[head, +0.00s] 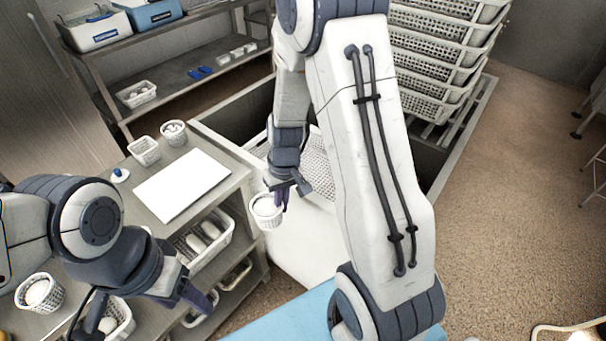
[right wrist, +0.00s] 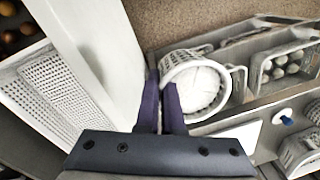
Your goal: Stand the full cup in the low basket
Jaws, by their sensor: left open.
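My right gripper (head: 283,192) is shut on the wall of a white perforated cup (head: 265,212), held in the air beside the bench edge. The cup is filled with something white and tilts slightly. In the right wrist view the cup (right wrist: 203,88) is at the fingertips. A large, shallow perforated basket (head: 318,172) lies low behind the right gripper, partly hidden by my arm; it also shows in the right wrist view (right wrist: 62,100). I cannot tell whether it is the low basket. My left gripper (head: 203,301) is open and empty over the bench's near side.
The bench holds a white board (head: 183,184), a small square basket (head: 145,149), another filled cup (head: 173,131) and a near-left cup (head: 38,291). A basket of white items (head: 226,245) sits on the shelf below. Stacked crates (head: 433,60) stand behind.

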